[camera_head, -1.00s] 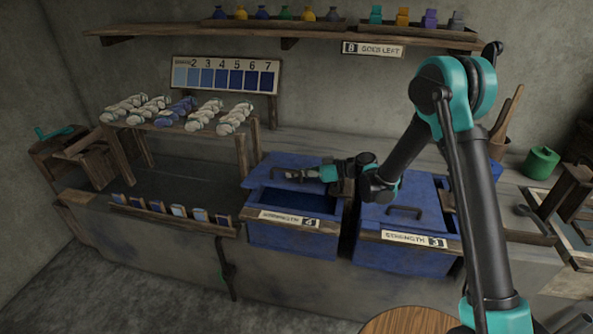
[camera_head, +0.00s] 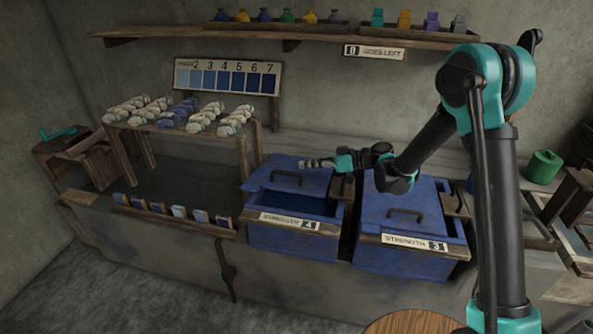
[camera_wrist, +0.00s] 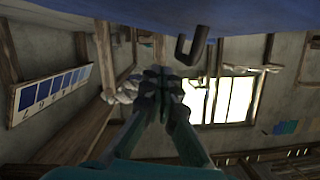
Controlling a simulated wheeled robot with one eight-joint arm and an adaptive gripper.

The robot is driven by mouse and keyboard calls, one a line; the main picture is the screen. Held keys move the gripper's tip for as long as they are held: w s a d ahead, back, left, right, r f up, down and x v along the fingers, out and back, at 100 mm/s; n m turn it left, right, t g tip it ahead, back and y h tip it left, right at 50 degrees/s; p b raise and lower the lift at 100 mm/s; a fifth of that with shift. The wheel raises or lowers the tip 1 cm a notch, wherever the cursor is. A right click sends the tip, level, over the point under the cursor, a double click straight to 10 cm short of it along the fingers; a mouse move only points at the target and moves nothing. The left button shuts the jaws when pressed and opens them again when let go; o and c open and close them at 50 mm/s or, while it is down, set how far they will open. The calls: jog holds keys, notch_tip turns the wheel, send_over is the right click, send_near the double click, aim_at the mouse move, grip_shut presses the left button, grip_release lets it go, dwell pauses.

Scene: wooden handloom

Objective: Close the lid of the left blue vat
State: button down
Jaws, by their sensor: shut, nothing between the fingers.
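The left blue vat (camera_head: 285,239) carries a label reading "STRENGTH 4". Its blue lid (camera_head: 280,165) sits slid toward the back, leaving a dark opening at the front. The lid has a dark handle (camera_head: 286,174), which also seems to show at the top of the wrist view (camera_wrist: 191,48). My gripper (camera_head: 304,163) is shut and empty, pointing left, at the right of the lid and just above or behind the handle. I cannot tell whether it touches the lid.
The right blue vat (camera_head: 408,262), labelled "STRENGTH 3", has its lid nearly covering it. A rack with skeins (camera_head: 185,118) stands left of the vats. A shade chart (camera_head: 228,77) and a shelf (camera_head: 290,35) with small coloured pots are behind. A round wooden stool (camera_head: 405,322) is in front.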

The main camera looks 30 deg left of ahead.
jog(key=v, duration=0.5)
jog(key=shift+w+d+r, duration=0.1)
jog(key=shift+d, duration=0.15)
jog(key=s+a+r+n+t+h, duration=0.1)
jog(key=s+r+h, duration=0.15)
jog(key=r, duration=0.35)
jog(key=s+r+n+t+h, duration=0.1)
jog(key=s+r+h, duration=0.1)
jog(key=r+h, duration=0.25)
jog(key=shift+y, duration=0.5)
jog(key=x, duration=0.9)
jog(key=shift+w+a+r, duration=0.1)
jog(key=shift+w+a, duration=0.1)
jog(key=shift+a, duration=0.3)
notch_tip(320, 180, down, 3)
jog(key=shift+a+f, duration=0.1)
jog(key=shift+s+f, duration=0.1)
jog(key=shift+f, duration=0.4)
